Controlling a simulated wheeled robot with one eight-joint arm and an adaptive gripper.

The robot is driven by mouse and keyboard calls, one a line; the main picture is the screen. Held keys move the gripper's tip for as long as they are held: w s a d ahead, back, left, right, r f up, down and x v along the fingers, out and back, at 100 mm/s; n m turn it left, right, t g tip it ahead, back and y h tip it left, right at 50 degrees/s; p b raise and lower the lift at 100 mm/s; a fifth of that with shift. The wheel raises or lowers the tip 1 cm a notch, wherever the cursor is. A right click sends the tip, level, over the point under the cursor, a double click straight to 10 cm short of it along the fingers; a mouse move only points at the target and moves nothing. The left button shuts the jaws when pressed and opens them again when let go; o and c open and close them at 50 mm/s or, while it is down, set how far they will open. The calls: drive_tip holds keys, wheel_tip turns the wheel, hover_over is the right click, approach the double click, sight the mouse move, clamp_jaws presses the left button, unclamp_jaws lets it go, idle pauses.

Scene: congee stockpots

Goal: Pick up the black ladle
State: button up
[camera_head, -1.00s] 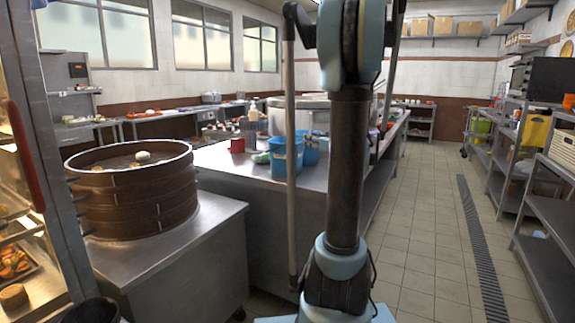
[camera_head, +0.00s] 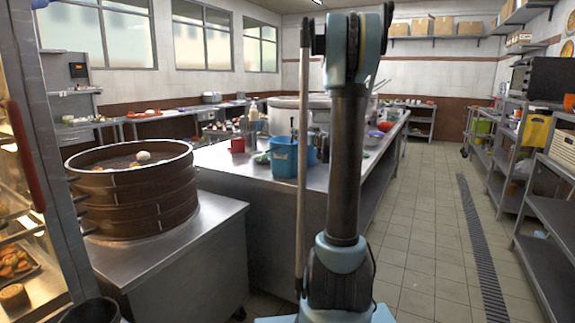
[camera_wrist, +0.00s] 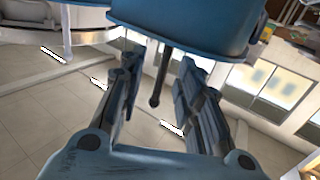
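A thin dark handle with a rounded end, which looks like the black ladle's (camera_wrist: 155,99), shows in the wrist view between my gripper's fingers. It runs out from the rim of a blue bucket (camera_wrist: 185,22); the ladle's bowl is hidden. My gripper (camera_wrist: 158,76) is open, with a finger on each side of the handle and gaps visible. In the head view the blue bucket (camera_head: 284,162) stands on the steel counter, with a dark handle (camera_head: 292,126) rising from it. My gripper cannot be made out in that view.
The steel counter (camera_head: 222,169) also holds a red cup (camera_head: 238,145) and a large pot (camera_head: 283,110). A stacked bamboo steamer (camera_head: 134,195) stands on the nearer steel table. The tiled aisle (camera_head: 425,225) at the right is clear, with shelving beyond it.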

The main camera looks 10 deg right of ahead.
drive_tip(key=shift+f+x, duration=0.15)
drive_tip(key=shift+x, duration=1.15)
drive_tip(key=shift+f+x, duration=0.2)
drive_tip(key=shift+x, duration=1.1)
drive_tip(key=shift+a, duration=0.2)
clamp_jaws()
